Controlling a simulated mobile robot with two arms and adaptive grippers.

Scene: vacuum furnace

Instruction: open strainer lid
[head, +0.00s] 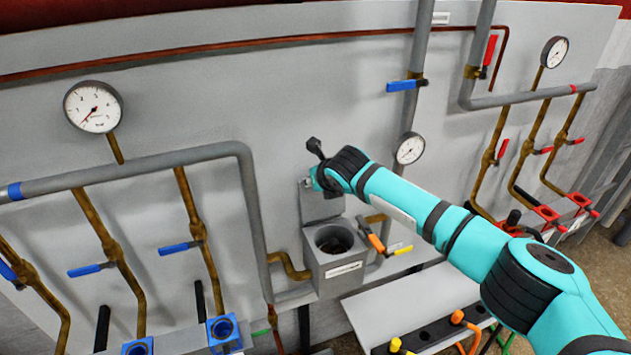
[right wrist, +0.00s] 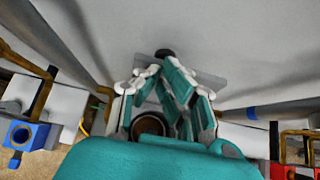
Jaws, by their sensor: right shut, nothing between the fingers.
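The strainer is a grey box (head: 340,272) on the wall panel, with a round dark opening (head: 333,239) uncovered on top. Its grey lid (head: 320,206) stands raised behind the opening, against the panel. A black knob (head: 315,147) shows just above my right gripper (head: 317,180), which is at the lid's upper part and hides some of it. In the right wrist view, the shut fingers (right wrist: 165,70) are close to the black knob (right wrist: 164,54); the opening (right wrist: 150,123) shows partly between and below them. My left gripper is not in view.
A valve with an orange-yellow handle (head: 376,243) is right of the strainer box. Grey pipe (head: 250,200) runs down on its left. A white shelf (head: 400,300) with a black holder (head: 430,335) is below right. Gauges and blue or red valves line the panel.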

